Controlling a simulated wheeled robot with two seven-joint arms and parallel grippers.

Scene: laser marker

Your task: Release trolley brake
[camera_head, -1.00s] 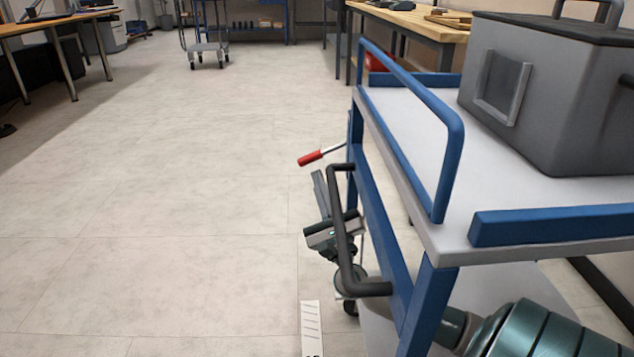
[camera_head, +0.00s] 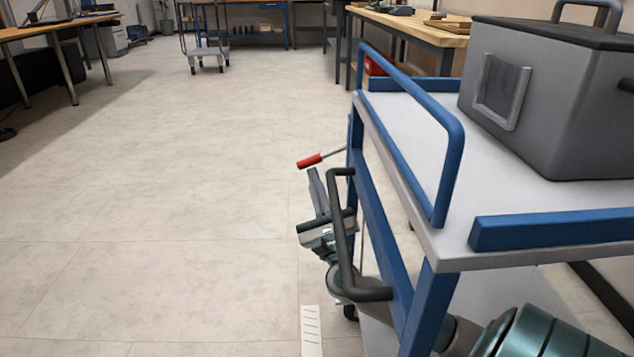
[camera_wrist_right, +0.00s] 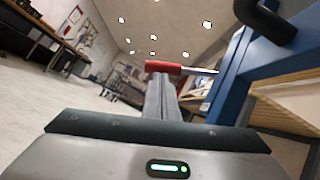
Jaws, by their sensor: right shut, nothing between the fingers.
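The trolley (camera_head: 385,225) has a blue frame and a pale top, and stands at the right of the head view. Its brake lever, with a red grip (camera_head: 309,161) on a thin metal rod, sticks out to the left from the frame. My right gripper (camera_head: 313,178) is shut and empty, its fingertips just below the red grip. In the right wrist view the red grip (camera_wrist_right: 163,67) shows beyond the shut fingers (camera_wrist_right: 160,92); I cannot tell whether they touch. The black push handle (camera_head: 345,240) partly hides my right wrist. My left gripper is not in view.
A grey box (camera_head: 560,125) stands on the trolley top. A workbench (camera_head: 420,25) is behind the trolley, and another trolley (camera_head: 209,52) stands far back. A table (camera_head: 60,30) is at the far left. The floor left of the trolley is clear.

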